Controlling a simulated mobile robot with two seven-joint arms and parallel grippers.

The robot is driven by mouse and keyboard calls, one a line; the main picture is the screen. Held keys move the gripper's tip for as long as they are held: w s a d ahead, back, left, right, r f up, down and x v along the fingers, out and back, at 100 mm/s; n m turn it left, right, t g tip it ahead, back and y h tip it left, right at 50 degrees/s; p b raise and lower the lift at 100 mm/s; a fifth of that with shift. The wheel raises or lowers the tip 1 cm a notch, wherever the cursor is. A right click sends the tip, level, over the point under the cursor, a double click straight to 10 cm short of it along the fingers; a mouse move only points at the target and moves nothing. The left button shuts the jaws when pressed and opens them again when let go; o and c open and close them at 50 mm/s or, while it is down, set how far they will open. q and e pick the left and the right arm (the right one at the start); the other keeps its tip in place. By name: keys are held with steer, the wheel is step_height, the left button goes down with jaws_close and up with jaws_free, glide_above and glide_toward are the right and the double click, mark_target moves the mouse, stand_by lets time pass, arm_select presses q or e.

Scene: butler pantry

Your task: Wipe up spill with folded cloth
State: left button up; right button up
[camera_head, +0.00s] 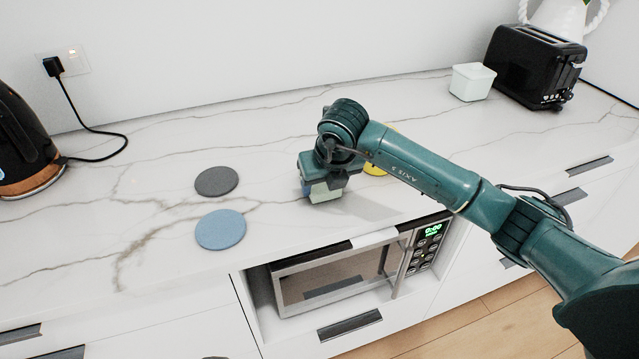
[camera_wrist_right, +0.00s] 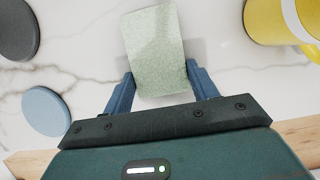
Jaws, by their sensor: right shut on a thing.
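The folded cloth (camera_wrist_right: 155,45) is a pale green, flat-sided pad. It sits between the two blue fingers of my right gripper (camera_wrist_right: 160,78), which is shut on it. In the head view a strip of the cloth (camera_head: 326,193) shows under my right gripper (camera_head: 323,184), at or just above the marble counter. I cannot tell if it touches the counter. No spill can be made out in either view; the arm or cloth may hide it. My left gripper is not in view.
A yellow mug (camera_wrist_right: 270,22) stands close right of the gripper, mostly hidden by my arm in the head view. A grey disc (camera_head: 216,181) and a blue disc (camera_head: 221,230) lie left. A kettle (camera_head: 22,145), pale container (camera_head: 472,82) and toaster (camera_head: 530,65) stand farther off.

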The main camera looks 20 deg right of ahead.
mark_target(309, 200)
steer(key=shift+d, duration=0.3)
steer(key=shift+a, duration=0.1)
steer(key=shift+a+b, duration=0.3)
steer(key=shift+a, duration=1.65)
steer(key=shift+s, duration=0.1)
steer(key=shift+d+b, duration=0.45)
steer(key=shift+d, duration=1.6)
steer(key=shift+a, duration=0.2)
